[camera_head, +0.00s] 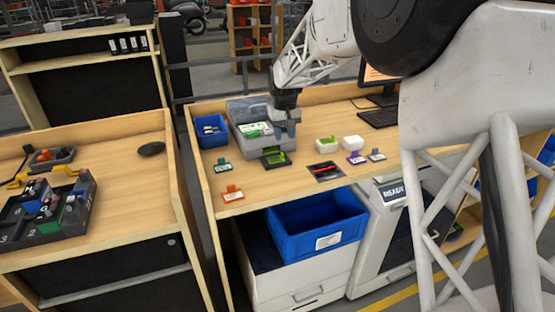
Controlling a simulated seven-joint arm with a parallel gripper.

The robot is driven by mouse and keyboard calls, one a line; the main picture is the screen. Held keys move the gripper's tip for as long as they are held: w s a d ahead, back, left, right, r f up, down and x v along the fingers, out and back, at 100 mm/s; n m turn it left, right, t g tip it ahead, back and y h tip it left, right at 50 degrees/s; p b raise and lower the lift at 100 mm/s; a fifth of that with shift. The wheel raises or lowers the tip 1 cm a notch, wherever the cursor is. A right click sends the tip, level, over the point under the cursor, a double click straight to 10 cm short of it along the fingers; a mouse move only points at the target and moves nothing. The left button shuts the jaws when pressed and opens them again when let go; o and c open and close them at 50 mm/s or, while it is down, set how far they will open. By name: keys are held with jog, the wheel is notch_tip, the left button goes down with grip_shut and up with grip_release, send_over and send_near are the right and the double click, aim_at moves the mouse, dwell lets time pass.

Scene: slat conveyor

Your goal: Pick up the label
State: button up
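My gripper (287,122) points down at the right side of a grey box-shaped machine (243,113) on the wooden bench. It is too small and partly merged with the machine for me to see whether its fingers are open or shut. Another green and white piece (256,129) shows on the machine's top. Small tags stand nearby: green (222,166), orange (233,193), purple (356,158) and grey (377,155). I cannot tell which is the task's label.
A small blue bin (210,131) stands left of the machine. White blocks (351,142) and a black pad with a red item (325,171) lie to the right. A large blue bin (316,224) sits below the bench.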

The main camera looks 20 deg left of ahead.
aim_at(276, 157)
jog(key=shift+f, duration=1.25)
jog(key=shift+s+a+f, duration=0.15)
jog(key=shift+f, duration=2.45)
grip_shut()
